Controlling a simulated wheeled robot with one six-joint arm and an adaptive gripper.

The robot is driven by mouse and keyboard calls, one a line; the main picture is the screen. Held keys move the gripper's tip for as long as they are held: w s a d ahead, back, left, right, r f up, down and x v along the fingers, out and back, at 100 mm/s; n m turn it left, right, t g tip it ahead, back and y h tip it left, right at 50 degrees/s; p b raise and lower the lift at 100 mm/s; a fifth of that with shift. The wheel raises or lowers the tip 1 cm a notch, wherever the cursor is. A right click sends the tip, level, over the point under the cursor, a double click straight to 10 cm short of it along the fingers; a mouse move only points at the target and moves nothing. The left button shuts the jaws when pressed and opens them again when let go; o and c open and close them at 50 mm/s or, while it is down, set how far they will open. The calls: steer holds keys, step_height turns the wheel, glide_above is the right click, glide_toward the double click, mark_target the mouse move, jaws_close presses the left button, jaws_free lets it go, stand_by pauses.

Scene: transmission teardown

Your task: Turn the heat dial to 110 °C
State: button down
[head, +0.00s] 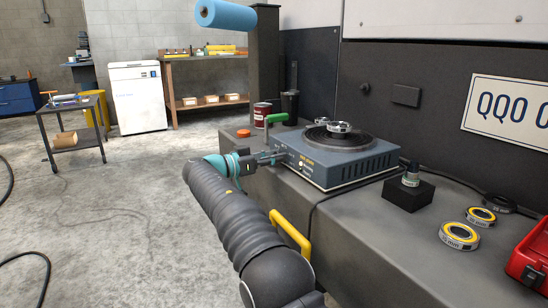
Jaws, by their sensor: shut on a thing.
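The heater unit (350,172) is a blue-grey box with a round dark plate on top, standing on the grey bench. A shiny metal ring part (339,127) rests on the plate. My gripper (282,156) reaches the left end of the unit's front panel, and its fingers are shut on the heat dial there. The dial itself is hidden by the fingers. Its scale and the temperature it points to cannot be read at this size. Small white and orange markings show on the panel just right of my gripper.
A green-handled lever (277,118) and an orange cap (243,133) are behind my gripper. A yellow handle (291,234) stands at the bench front beside my arm. A black block (408,195), several rings (459,236) and a red case (530,262) lie to the right. Floor at left is open.

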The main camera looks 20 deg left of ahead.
steer(key=shift+m, duration=0.4)
steer(key=c, duration=0.8)
jaws_free()
steer(key=shift+f, duration=0.1)
steer(key=shift+a, duration=0.1)
steer(key=v, duration=1.2)
